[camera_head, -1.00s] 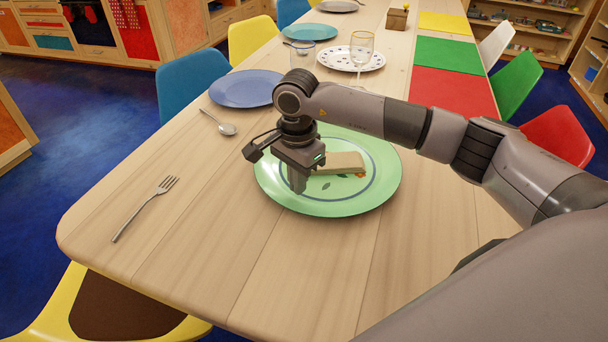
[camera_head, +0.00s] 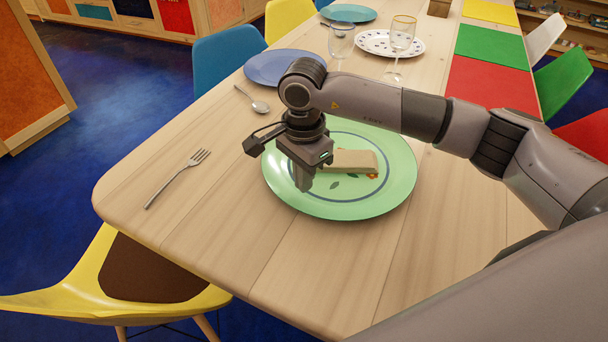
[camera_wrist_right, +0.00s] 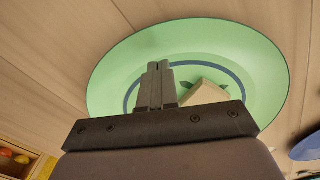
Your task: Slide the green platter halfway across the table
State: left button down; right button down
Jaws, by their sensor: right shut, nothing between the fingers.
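The green platter (camera_head: 395,190) lies flat on the wooden table and carries a sandwich-like piece (camera_head: 352,160). My right gripper (camera_head: 303,186) points down inside the left part of the platter, left of the sandwich. In the right wrist view its two fingers (camera_wrist_right: 160,68) are shut together with nothing between them, over the platter (camera_wrist_right: 215,42) and beside the sandwich (camera_wrist_right: 204,96). Whether the fingertips press on the platter's surface or rim is hard to tell. My forearm covers the platter's far edge in the head view. My left gripper is not in view.
A fork (camera_head: 178,178) and a spoon (camera_head: 252,101) lie left of the platter. A blue plate (camera_head: 270,70), a clear glass (camera_head: 341,40), a stemmed glass (camera_head: 402,35) and a dotted plate (camera_head: 372,42) stand beyond. The near table (camera_head: 250,235) is bare. A yellow chair (camera_head: 75,285) is at the near corner.

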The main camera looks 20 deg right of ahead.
jog(key=s+a, duration=0.1)
jog(key=a, duration=0.2)
jog(key=s+a+b, duration=0.1)
jog(key=a, duration=0.3)
jog(key=s+a, duration=0.1)
jog(key=a, duration=0.3)
jog(key=shift+s+r, duration=0.1)
jog(key=shift+s, duration=0.1)
jog(key=shift+s+a, duration=0.1)
jog(key=shift+a, duration=0.1)
